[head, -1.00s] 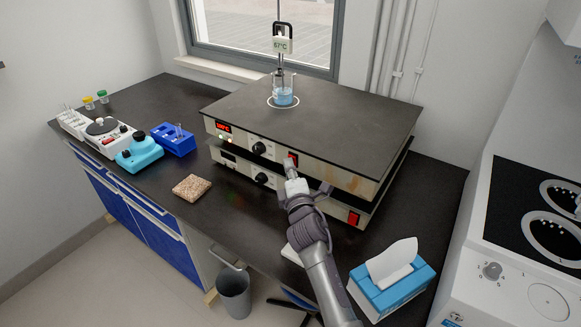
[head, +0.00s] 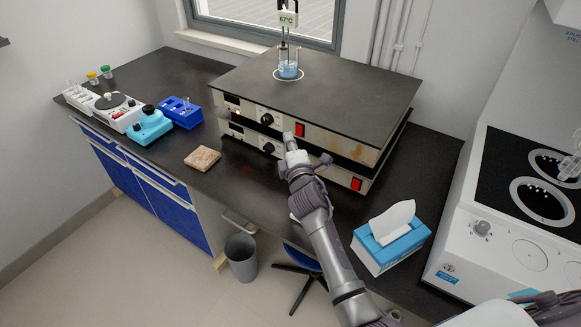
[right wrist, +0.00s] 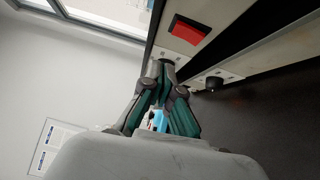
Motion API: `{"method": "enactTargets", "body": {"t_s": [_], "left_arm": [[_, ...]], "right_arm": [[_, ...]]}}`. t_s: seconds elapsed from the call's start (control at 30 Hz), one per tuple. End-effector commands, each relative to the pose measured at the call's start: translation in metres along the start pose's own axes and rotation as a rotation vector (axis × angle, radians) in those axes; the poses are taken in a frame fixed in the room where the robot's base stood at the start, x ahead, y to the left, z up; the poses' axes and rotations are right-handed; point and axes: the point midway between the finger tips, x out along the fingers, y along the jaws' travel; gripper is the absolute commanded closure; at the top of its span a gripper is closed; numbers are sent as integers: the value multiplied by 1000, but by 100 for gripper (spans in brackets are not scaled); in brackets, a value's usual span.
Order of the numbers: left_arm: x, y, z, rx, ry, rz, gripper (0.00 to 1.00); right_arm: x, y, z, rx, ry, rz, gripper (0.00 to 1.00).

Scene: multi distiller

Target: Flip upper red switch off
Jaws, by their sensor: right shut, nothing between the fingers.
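The upper red switch (head: 300,130) is on the front panel of the upper hotplate (head: 318,137), right of its black knob. The same kind of red switch shows large in the right wrist view (right wrist: 188,29). My right gripper (head: 289,137) is shut and empty, its tip just left of and below the upper switch in the head view. In the right wrist view its closed fingertips (right wrist: 163,68) are below the switch, apart from it in the picture. The upper hotplate's display (head: 232,99) looks dark. My left gripper is not in view.
A lower hotplate with its own red switch (head: 356,184) sits underneath. A beaker (head: 288,69) of blue liquid with a probe stands on top. A tissue box (head: 388,240) is front right, a brown block (head: 202,158) front left. Free counter lies left of the hotplates.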

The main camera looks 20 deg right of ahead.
Motion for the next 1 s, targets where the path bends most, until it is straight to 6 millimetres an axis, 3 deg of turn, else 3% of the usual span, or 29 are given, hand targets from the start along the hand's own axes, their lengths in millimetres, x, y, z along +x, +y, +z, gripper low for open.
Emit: {"method": "enactTargets", "body": {"t_s": [0.1,0.23,0.5,0.6,1.0], "left_arm": [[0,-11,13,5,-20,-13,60],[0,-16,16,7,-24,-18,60],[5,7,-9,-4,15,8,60],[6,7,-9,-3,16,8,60],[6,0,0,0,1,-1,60]], "right_arm": [[-18,1,0,-2,0,0,100],[-37,3,1,-2,0,0,100],[-81,8,0,0,2,0,100],[-92,10,0,-1,1,0,100],[-99,12,0,-1,1,0,100]]}}
